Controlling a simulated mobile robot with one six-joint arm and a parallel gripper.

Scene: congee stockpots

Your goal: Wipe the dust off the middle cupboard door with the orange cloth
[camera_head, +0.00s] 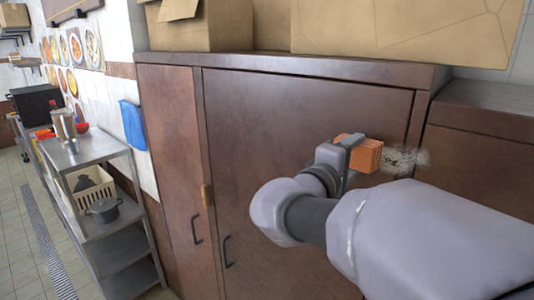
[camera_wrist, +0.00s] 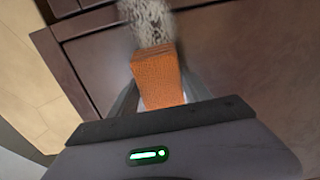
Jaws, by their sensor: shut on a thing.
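The middle cupboard door (camera_head: 260,130) is brown with a black handle low on its left side. A pale grey speckled dust patch (camera_head: 402,160) lies near its upper right edge. My gripper (camera_head: 350,150) is shut on the orange cloth (camera_head: 367,155), a folded block held at the door just left of the dust. In the wrist view the orange cloth (camera_wrist: 157,76) sits between the two fingers, and the dust patch (camera_wrist: 153,24) shows straight beyond it. Whether the cloth touches the door is hard to tell. My arm hides the door's lower right.
Cardboard boxes (camera_head: 410,30) stand on top of the cupboard. A narrow left door (camera_head: 172,150) and a lower brown cabinet (camera_head: 485,150) flank the middle door.

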